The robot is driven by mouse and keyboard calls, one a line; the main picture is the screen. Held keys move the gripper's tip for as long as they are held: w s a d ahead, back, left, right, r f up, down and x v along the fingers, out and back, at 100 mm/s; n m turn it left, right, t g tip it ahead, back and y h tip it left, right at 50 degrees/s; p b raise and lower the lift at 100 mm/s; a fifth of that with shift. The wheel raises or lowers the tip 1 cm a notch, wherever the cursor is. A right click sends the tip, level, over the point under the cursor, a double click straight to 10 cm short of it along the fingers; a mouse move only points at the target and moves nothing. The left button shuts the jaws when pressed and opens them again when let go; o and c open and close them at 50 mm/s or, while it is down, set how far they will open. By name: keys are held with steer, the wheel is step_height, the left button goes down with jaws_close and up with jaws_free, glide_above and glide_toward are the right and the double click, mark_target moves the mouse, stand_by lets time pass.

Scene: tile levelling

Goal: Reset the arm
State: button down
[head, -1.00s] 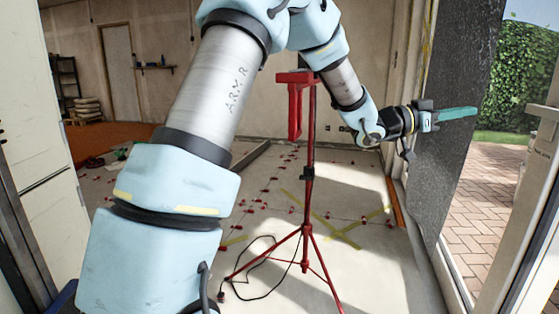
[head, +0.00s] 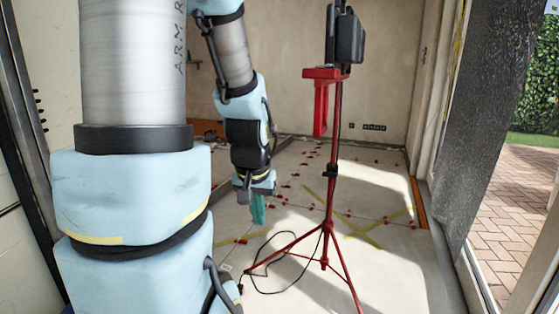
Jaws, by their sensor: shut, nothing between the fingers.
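My gripper (head: 257,212) shows left of centre in the head view, at the end of my arm. Its teal fingers point down over the tiled floor. They are shut with nothing between them. My arm is bent, with its upper part filling the left of the picture and its forearm hanging down. The gripper is to the left of the red tripod and appears apart from it.
A red tripod (head: 331,170) bearing a dark device (head: 345,38) stands right of my gripper, with a black cable (head: 258,281) by its legs. Small red levelling pieces dot the floor (head: 400,268). A dark panel (head: 497,120) and a doorway are at the right.

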steer(key=s+a+n+g, duration=0.1)
steer(key=s+a, duration=0.1)
steer(key=s, duration=0.2)
step_height(320, 180, up, 19)
steer(key=p, duration=1.9)
steer(key=shift+s+g, duration=0.3)
steer(key=shift+s, duration=0.05)
steer(key=shift+d+f, duration=0.15)
